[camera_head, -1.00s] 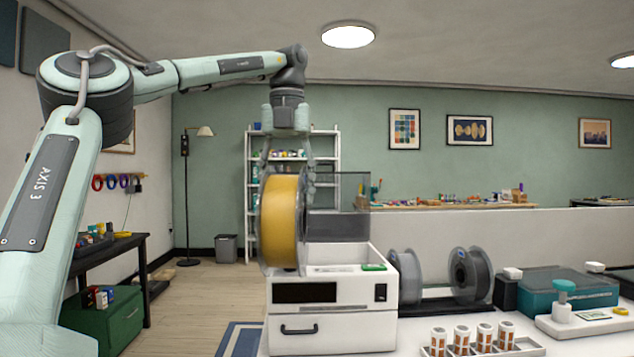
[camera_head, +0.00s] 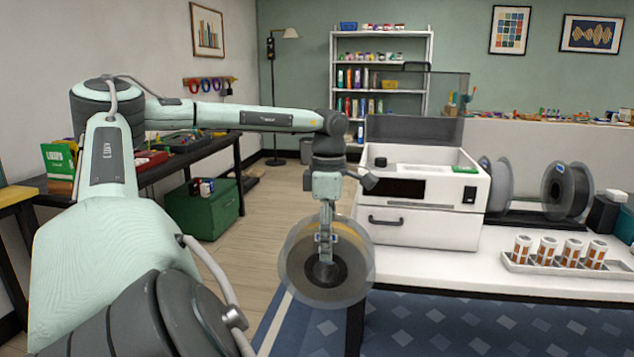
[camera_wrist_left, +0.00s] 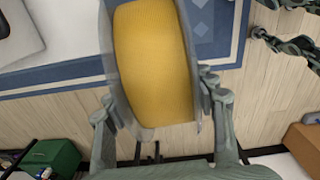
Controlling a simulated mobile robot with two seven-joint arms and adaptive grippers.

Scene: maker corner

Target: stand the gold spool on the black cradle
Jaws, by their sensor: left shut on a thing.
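The gold spool hangs from my left gripper (camera_head: 325,262), clear of the table's left front corner. In the head view its grey flange (camera_head: 297,272) faces me and mostly hides the gold winding. The left wrist view shows the gold winding (camera_wrist_left: 153,62) between two flanges, with a finger of my left gripper (camera_wrist_left: 160,115) at each side. The black cradle (camera_head: 522,219) lies on the white table to the right, behind the spool. My right gripper (camera_wrist_left: 258,20) shows partly at the upper right edge of the left wrist view, its fingers apart and empty.
Two grey spools (camera_head: 568,192) stand on the cradle with a gap between them. A white machine (camera_head: 430,228) stands left of the cradle. A tray of orange-and-white tubes (camera_head: 560,266) lies in front of it. Floor is open left of the table.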

